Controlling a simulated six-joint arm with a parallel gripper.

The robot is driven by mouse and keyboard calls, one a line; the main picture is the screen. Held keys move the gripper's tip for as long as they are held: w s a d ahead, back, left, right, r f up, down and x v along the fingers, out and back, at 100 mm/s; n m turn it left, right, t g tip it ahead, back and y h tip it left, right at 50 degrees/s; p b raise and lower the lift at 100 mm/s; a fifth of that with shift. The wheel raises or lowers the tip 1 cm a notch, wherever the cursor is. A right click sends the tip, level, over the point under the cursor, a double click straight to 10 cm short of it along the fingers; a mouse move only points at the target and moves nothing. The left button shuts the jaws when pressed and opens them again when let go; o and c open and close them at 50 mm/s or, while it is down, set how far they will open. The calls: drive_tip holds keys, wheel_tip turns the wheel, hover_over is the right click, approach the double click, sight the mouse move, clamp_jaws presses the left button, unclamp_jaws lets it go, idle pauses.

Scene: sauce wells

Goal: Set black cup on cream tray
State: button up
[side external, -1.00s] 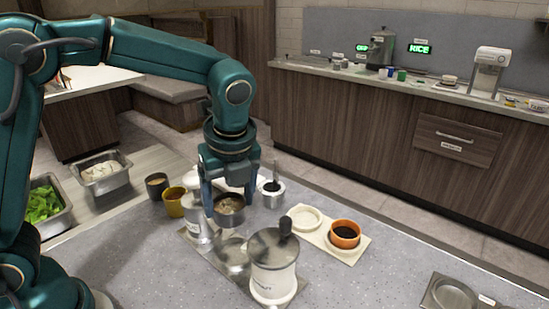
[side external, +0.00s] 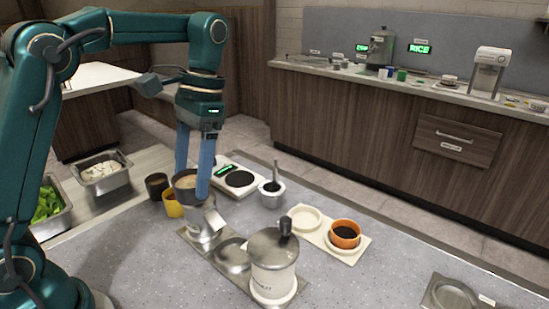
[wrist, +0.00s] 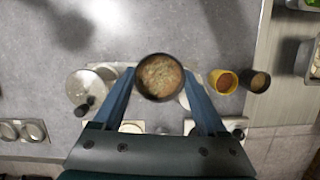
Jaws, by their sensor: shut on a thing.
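The black cup (side external: 156,186) stands upright at the left of the grey counter, beside the yellow cup (side external: 172,204). Both also show at the right in the wrist view, the black cup (wrist: 260,82) outermost. The cream tray (side external: 352,257) lies right of centre. Its right spot holds an orange cup (side external: 345,235) with dark contents; its left round spot is empty. My gripper (wrist: 160,88) is shut on a dark-rimmed pot (wrist: 160,77) with brownish contents. The pot is roughly upright, close to the yellow cup in the side view. Its gap to things below is unclear.
A lidded canister (side external: 272,268) and a metal vessel (side external: 206,225) stand in front on a metal plate. A scale (side external: 238,180) and a small pot with a handle (side external: 271,192) lie behind. The front right counter is mostly clear.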

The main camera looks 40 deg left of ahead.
drive_tip(key=shift+s+a+r+n, duration=0.1)
drive_tip(key=shift+r+n, duration=0.05)
drive_tip(key=shift+n, duration=0.55)
drive_tip(key=shift+w+n+h, duration=0.3)
drive_tip(key=shift+n, duration=0.2)
drive_tip(key=w+a+f+n+t, duration=0.1)
drive_tip(key=w+f+n+t, duration=0.15)
drive_tip(key=w+n, duration=0.9)
drive_tip(key=w+a+f+n+t, duration=0.1)
drive_tip(key=w+n+t, duration=0.3)
drive_tip(key=n, duration=1.5)
drive_tip(key=shift+h, duration=0.3)
drive_tip(key=w+d+f, duration=0.1)
drive_tip(key=d+f, duration=0.1)
drive_tip(key=d, duration=0.1)
drive_tip(key=w+d+f, duration=0.2)
drive_tip(key=d+f, duration=0.1)
drive_tip(key=d, duration=0.1)
drive_tip(key=w+d+f, duration=0.1)
drive_tip(key=d+f, duration=0.1)
drive_tip(key=d, duration=0.1)
drive_tip(key=shift+w+d+f, duration=0.15)
drive_tip(key=shift+d, duration=0.2)
drive_tip(key=shift+f, duration=2)
drive_tip(key=shift+f, duration=0.2)
drive_tip(key=o, duration=1.4)
drive_tip(key=shift+c, duration=0.2)
